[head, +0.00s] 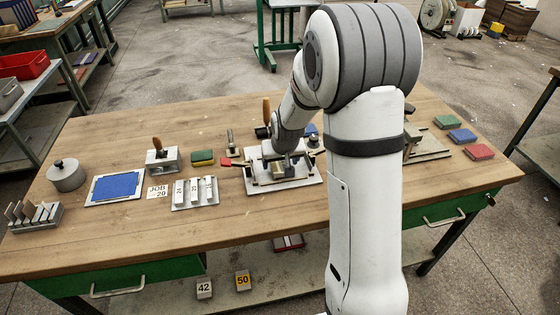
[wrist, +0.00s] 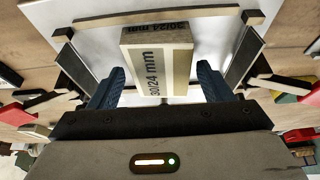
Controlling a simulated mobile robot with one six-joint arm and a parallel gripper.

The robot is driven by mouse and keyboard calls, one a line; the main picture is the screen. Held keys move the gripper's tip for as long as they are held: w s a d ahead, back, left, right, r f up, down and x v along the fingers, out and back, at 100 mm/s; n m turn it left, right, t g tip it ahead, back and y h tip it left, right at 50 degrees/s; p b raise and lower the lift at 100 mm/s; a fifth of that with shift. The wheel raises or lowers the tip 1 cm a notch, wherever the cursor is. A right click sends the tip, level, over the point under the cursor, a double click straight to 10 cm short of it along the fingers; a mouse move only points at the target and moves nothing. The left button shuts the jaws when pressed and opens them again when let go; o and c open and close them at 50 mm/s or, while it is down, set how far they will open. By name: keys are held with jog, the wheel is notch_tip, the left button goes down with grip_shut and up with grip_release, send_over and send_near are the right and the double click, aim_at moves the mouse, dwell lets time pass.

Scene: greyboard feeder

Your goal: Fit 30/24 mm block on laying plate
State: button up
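The 30/24 mm block (wrist: 158,58) is a pale block with its size printed on two faces. In the wrist view it sits over the white laying plate (wrist: 95,50), between my gripper's blue fingers (wrist: 160,85). The fingers are spread, with a gap visible at least on the left side of the block. In the head view my gripper (head: 290,157) is low over the laying plate (head: 310,180), and the block (head: 278,170) shows just below it. Whether the block's underside rests flat on the plate is hidden.
A JOB 20 card (head: 158,191), a blue pad (head: 116,186) and a tray of white blocks (head: 195,205) lie to the left. Green, blue and red pads (head: 462,135) lie at the right edge. Bare wood runs along the table's front (head: 150,240).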

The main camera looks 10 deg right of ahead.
jog(key=shift+o, duration=0.6)
jog(key=shift+r, duration=0.1)
jog(key=shift+v, duration=3.8)
